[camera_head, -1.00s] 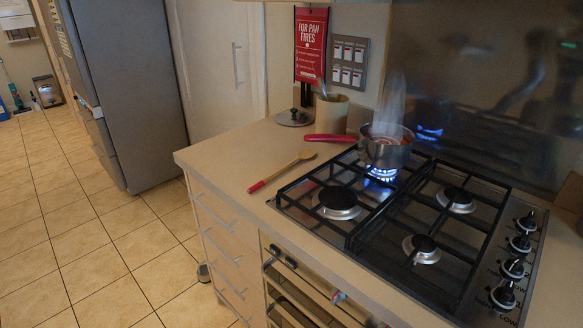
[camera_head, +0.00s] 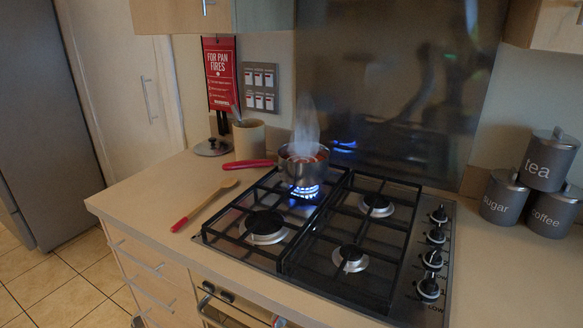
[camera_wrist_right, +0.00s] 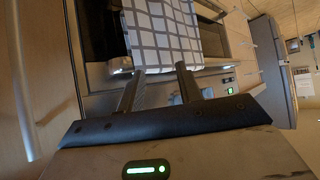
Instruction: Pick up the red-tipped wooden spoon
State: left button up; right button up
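The wooden spoon (camera_head: 203,206) lies flat on the counter, left of the gas hob. Its red-tipped handle end points toward the counter's front edge and its bowl points back toward the pan. No gripper is near it in the head view. My right gripper (camera_wrist_right: 160,80) shows in the right wrist view with its two fingers apart and nothing between them. Behind the fingers hang a checked towel (camera_wrist_right: 163,30) and the oven front. The spoon does not show in the right wrist view. My left gripper is not in view.
A steaming pan (camera_head: 303,165) with a red handle sits on a lit burner of the hob (camera_head: 330,238), close to the spoon's bowl end. A beige pot (camera_head: 249,138) stands behind. Grey canisters (camera_head: 503,198) stand at the right. The counter around the spoon (camera_head: 150,205) is clear.

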aim_at(227, 183)
jog(key=u, duration=2.3)
jog(key=i, duration=1.65)
jog(key=z, duration=3.75)
